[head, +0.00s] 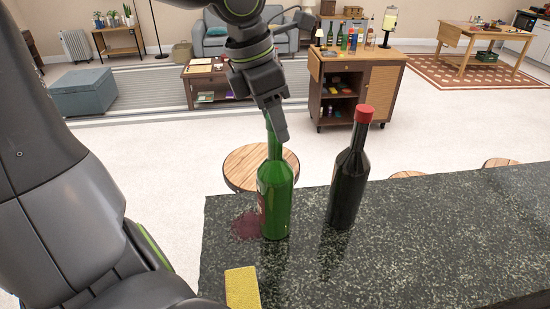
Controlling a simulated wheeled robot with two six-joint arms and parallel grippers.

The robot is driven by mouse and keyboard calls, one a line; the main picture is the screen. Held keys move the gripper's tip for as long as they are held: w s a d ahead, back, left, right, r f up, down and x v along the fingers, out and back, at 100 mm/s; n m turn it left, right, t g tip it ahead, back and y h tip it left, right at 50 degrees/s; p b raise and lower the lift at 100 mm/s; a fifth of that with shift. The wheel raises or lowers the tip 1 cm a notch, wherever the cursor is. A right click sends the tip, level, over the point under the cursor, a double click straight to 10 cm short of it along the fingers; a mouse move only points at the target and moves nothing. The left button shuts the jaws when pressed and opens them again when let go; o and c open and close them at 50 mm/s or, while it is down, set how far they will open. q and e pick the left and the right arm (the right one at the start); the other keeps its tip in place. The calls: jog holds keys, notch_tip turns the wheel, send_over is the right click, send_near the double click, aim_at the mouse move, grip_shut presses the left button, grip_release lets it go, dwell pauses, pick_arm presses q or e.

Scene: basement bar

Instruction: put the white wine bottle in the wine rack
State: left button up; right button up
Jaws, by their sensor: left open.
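A green glass bottle (275,198) stands upright near the left end of the dark stone counter (420,260). A label shows only at its left edge, so I cannot read whether it is white wine. A dark bottle (348,178) with a red cap stands upright to its right. My left gripper (277,130) comes down from above at the green bottle's neck. It is open, and its fingers hide the top of the neck. I cannot tell whether they touch it. I cannot make out a wine rack. My right gripper is not in view.
A dark red stain (247,226) lies beside the green bottle, and a yellow sponge (242,288) is at the counter's near left edge. A round wooden stool (240,168) stands behind the counter. The counter's right side is clear. A wooden cart (374,80) with bottles stands farther back.

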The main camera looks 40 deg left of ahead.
pick_arm(q)
jog(key=shift+p+x, duration=0.3)
jog(key=shift+x, duration=1.2)
grip_shut()
jog(key=shift+w+r, duration=0.1)
